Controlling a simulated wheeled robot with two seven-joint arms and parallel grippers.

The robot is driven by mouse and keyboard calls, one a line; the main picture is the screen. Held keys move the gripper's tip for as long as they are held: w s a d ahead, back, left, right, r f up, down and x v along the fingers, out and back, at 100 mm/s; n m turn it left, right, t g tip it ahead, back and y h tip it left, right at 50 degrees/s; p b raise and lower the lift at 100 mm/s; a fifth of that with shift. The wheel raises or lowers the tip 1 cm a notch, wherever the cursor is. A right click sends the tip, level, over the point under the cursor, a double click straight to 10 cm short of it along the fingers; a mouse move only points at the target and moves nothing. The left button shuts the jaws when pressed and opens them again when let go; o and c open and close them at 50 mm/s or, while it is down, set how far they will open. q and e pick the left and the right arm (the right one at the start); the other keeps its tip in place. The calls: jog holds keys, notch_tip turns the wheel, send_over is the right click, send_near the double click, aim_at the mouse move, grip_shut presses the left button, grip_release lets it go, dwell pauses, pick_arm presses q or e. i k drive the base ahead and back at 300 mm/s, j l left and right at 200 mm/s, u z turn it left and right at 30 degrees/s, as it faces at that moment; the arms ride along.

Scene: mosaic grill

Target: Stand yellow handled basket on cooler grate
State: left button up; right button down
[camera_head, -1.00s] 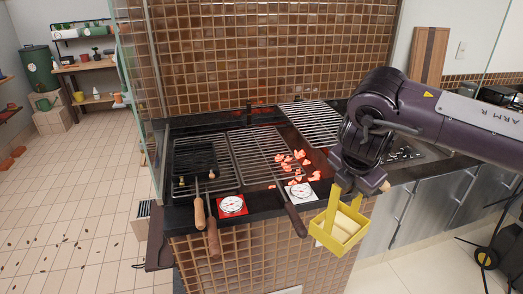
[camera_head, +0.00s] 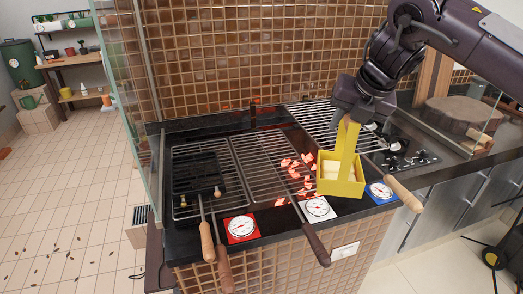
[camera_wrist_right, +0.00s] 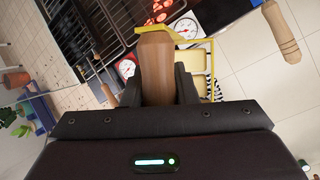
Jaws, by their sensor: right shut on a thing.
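The yellow basket (camera_head: 343,188) hangs upright by its tall yellow handle (camera_head: 347,145) from my right gripper (camera_head: 351,118). Pale pieces lie inside it. The gripper is shut on the handle; in the right wrist view a wood-brown piece sits between the fingers (camera_wrist_right: 157,75), with the basket's yellow rim (camera_wrist_right: 200,45) beyond. In the head view the basket overlaps the front of the right grate (camera_head: 322,125) and the counter edge; I cannot tell whether it touches anything. The middle grate (camera_head: 262,160) lies beside glowing coals (camera_head: 292,163). My left gripper is not in view.
A black grill basket (camera_head: 196,172) covers part of the left grate (camera_head: 180,209). Wooden handles jut over the front edge. Red (camera_head: 240,227), white (camera_head: 318,208) and blue (camera_head: 380,191) dials line the front. A tiled wall (camera_head: 250,60) stands behind.

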aim_at(276, 170)
jog(key=i+j, duration=0.8)
jog(key=i, duration=0.05)
